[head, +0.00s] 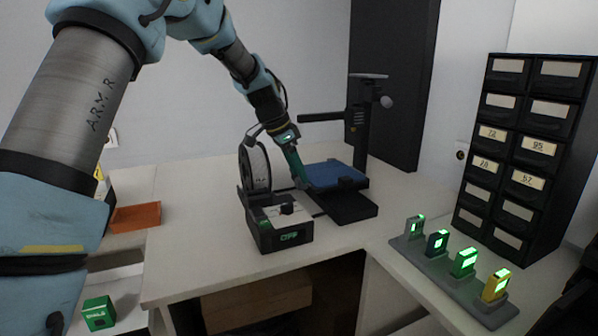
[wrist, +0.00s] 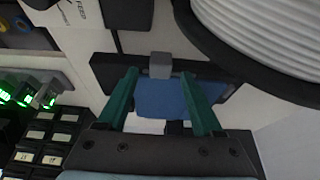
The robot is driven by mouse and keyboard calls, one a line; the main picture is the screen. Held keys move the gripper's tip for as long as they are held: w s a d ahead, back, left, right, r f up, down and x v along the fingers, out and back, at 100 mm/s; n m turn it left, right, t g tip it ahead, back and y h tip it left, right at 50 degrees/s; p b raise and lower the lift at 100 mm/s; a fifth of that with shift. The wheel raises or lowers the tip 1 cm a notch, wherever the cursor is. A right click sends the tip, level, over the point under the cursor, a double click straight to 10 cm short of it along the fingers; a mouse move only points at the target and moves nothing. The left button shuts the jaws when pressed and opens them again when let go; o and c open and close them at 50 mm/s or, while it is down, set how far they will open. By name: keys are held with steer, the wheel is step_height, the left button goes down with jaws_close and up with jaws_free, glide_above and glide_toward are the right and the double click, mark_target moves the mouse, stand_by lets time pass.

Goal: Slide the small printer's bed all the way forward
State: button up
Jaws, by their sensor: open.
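The small printer has a black base with a green-lit display (head: 289,237) at the front and a dark upright post with a side arm (head: 356,125). Its blue bed (head: 333,176) lies flat over the dark base plate, towards the post. My gripper (head: 301,183) reaches down at the bed's left side. In the wrist view its two green fingers (wrist: 158,72) are apart and empty. The bed (wrist: 165,102) shows between them, with a grey tab (wrist: 160,60) at its edge, between the fingertips. I cannot tell whether either finger touches the tab.
A white filament spool (head: 256,168) stands close to my gripper; it fills the upper right of the wrist view (wrist: 265,35). A rack of small lit devices (head: 452,266) and a drawer cabinet (head: 526,150) stand right. An orange tray (head: 135,217) lies left.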

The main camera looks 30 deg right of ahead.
steer(key=shift+x, duration=0.75)
steer(key=shift+c, duration=0.4)
jaws_close()
stand_by(0.5)
